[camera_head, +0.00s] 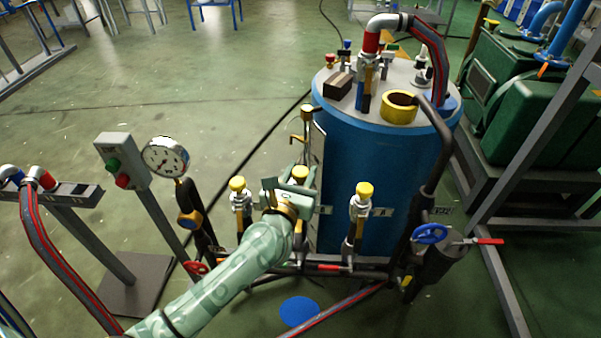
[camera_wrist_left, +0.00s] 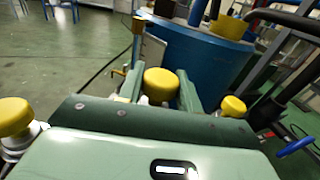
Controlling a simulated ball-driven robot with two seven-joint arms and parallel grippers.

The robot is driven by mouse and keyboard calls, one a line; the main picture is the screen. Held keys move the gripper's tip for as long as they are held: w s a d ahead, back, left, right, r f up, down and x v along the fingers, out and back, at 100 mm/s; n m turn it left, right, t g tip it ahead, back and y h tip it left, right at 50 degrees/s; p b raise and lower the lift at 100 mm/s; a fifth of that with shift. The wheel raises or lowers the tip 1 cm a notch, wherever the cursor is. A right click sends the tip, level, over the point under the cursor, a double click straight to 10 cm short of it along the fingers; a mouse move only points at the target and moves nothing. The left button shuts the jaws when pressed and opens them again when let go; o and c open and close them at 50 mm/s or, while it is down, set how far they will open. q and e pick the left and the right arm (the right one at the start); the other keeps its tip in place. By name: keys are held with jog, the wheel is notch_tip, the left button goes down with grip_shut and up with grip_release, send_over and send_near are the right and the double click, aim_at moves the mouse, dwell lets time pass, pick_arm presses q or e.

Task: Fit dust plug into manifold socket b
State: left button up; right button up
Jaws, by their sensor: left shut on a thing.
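My left gripper (camera_head: 289,187) reaches in from the lower left to the middle position of the manifold (camera_head: 300,270), in front of the blue tank. It is shut on a yellow dust plug (camera_head: 299,173). In the left wrist view the plug (camera_wrist_left: 160,84) shows between the two green fingers. The middle socket is hidden behind the gripper, so I cannot tell whether the plug is seated. Yellow plugs also cap the left manifold post (camera_head: 237,184) and the right manifold post (camera_head: 364,189), which has an "A" label (camera_head: 380,211) beside it. My right gripper is not in view.
The blue tank (camera_head: 365,190) stands close behind the manifold, with a yellow ring (camera_head: 399,106) on its lid. A pressure gauge (camera_head: 165,158) and a button box (camera_head: 121,160) stand to the left. A blue valve wheel (camera_head: 430,233) is at the right.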

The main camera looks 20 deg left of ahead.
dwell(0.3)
pick_arm(q)
jog(key=shift+f, duration=0.1)
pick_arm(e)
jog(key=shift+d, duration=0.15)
pick_arm(q)
jog(key=shift+f, duration=0.1)
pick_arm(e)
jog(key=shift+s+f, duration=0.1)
pick_arm(q)
jog(key=shift+f+b, duration=0.35)
jog(key=shift+b, duration=0.05)
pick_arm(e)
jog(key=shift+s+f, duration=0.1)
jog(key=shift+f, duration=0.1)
pick_arm(q)
jog(key=shift+f+b, duration=1.4)
jog(key=shift+f, duration=0.25)
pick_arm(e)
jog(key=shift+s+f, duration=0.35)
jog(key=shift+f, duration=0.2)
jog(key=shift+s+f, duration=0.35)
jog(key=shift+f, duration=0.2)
pick_arm(q)
jog(key=o, duration=1.1)
jog(key=shift+o, duration=0.2)
